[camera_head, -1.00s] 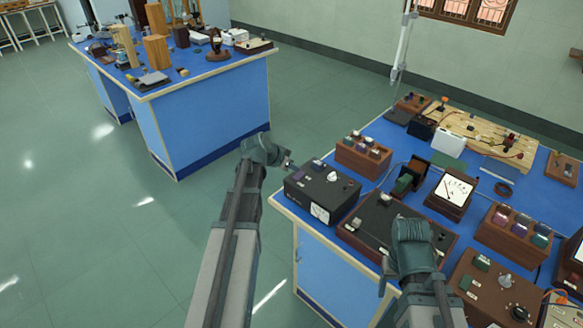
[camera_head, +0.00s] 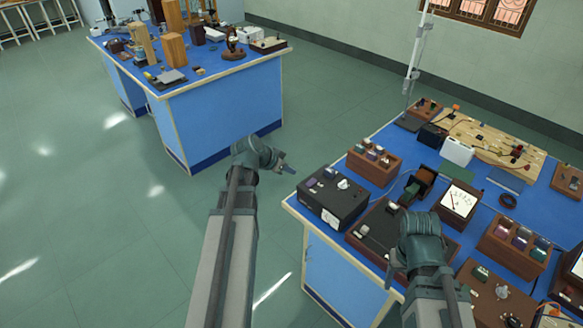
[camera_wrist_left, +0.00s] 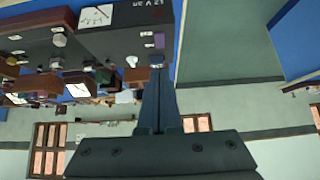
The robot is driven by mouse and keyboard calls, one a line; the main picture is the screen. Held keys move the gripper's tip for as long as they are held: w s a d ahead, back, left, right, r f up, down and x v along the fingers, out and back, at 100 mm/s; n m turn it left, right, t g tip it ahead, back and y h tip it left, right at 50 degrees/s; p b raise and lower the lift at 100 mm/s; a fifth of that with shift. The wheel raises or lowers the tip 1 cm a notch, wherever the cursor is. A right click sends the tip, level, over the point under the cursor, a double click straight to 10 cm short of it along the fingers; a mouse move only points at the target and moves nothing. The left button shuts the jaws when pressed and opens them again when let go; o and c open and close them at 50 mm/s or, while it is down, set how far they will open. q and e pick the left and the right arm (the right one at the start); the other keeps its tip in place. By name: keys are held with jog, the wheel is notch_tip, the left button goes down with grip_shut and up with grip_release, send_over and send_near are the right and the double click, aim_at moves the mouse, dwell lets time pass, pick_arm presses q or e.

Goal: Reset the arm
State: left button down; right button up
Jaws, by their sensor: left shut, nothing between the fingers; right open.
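My left gripper (camera_head: 285,168) is shut and empty. It points right, just off the left edge of the near blue bench (camera_head: 300,208), close to a black power box (camera_head: 333,197) and apart from it. In the left wrist view its closed fingers (camera_wrist_left: 158,105) appear in front of the box, which shows upside down at the top (camera_wrist_left: 120,42). My right arm reaches over the near bench. Its gripper (camera_head: 391,276) is mostly hidden by its own wrist, above a brown-edged black instrument (camera_head: 375,232).
The near bench is crowded with a white-faced meter (camera_head: 458,201), wooden terminal blocks (camera_head: 374,164), a wired board (camera_head: 490,145) and a tall stand (camera_head: 415,60). A second blue bench (camera_head: 220,105) with instruments stands at the back left. Green floor (camera_head: 90,210) lies open at left.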

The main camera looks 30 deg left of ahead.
pick_arm(q)
jog(key=s+d+f+g+y, duration=0.1)
jog(key=s+d+g, duration=0.1)
jog(key=s+d, duration=0.4)
jog(key=s+d+f+g+y, duration=0.1)
jog(key=s+d, duration=0.5)
jog(key=d, duration=0.7)
jog(key=s+d+f+g+y, duration=0.2)
jog(key=s+d+g, duration=0.3)
jog(key=d, duration=0.5)
jog(key=shift+s+d+f, duration=0.2)
jog(key=shift+s+f, duration=0.45)
jog(key=shift+s, duration=0.05)
